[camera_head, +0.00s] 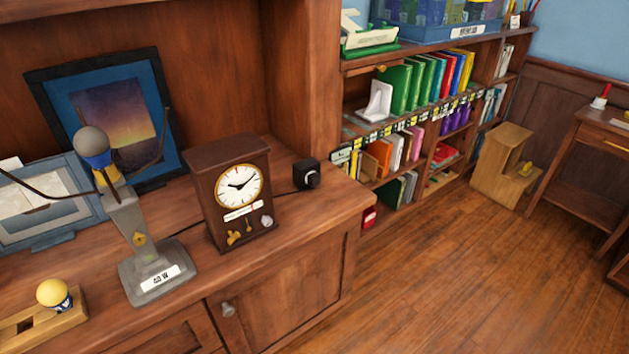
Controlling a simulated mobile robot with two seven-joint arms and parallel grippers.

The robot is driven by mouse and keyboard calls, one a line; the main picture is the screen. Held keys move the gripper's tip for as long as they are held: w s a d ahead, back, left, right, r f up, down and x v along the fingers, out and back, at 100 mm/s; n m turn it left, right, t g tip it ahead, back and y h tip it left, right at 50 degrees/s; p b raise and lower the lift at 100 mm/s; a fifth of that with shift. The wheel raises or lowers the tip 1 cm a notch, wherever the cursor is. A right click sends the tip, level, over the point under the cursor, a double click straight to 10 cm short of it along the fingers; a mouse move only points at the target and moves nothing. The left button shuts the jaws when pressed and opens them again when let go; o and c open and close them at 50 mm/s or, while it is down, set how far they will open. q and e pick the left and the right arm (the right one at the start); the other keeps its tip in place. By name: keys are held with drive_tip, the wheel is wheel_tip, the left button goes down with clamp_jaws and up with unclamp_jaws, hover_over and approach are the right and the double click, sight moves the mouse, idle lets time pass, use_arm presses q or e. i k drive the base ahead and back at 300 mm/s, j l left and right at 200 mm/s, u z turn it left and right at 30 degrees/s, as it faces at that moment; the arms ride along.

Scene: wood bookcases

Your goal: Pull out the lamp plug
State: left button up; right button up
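A grey stand (132,222) with a square base and a white label rises on the cabinet top at the left. It carries a yellow and blue piece with a grey ball on top, and thin dark curved strands spread from it. It may be the lamp, but I cannot be sure. A small black block with a round face (308,174) sits near the cabinet's right end, beside the clock. A thin dark cord shows on both sides of the clock. The block may be the plug or its socket. Neither of my grippers is in view.
A brown clock (232,193) stands between the stand and the block. A wooden holder (42,318) with a yellow ball is at the front left. Framed pictures (112,112) lean behind. A bookcase (430,130), step stool (502,165) and desk (590,150) stand right. The floor is clear.

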sight(313, 178)
drive_tip(key=i+l, duration=0.25)
drive_tip(key=l, duration=0.15)
drive_tip(key=i+l, duration=0.2)
drive_tip(key=l, duration=0.15)
drive_tip(key=i+l+u, duration=0.1)
drive_tip(key=i+l, duration=0.15)
drive_tip(key=l, duration=0.15)
drive_tip(key=i+l, duration=0.2)
drive_tip(key=l, duration=0.2)
drive_tip(key=i+l, duration=0.2)
drive_tip(key=l, duration=0.2)
drive_tip(key=i+u, duration=0.05)
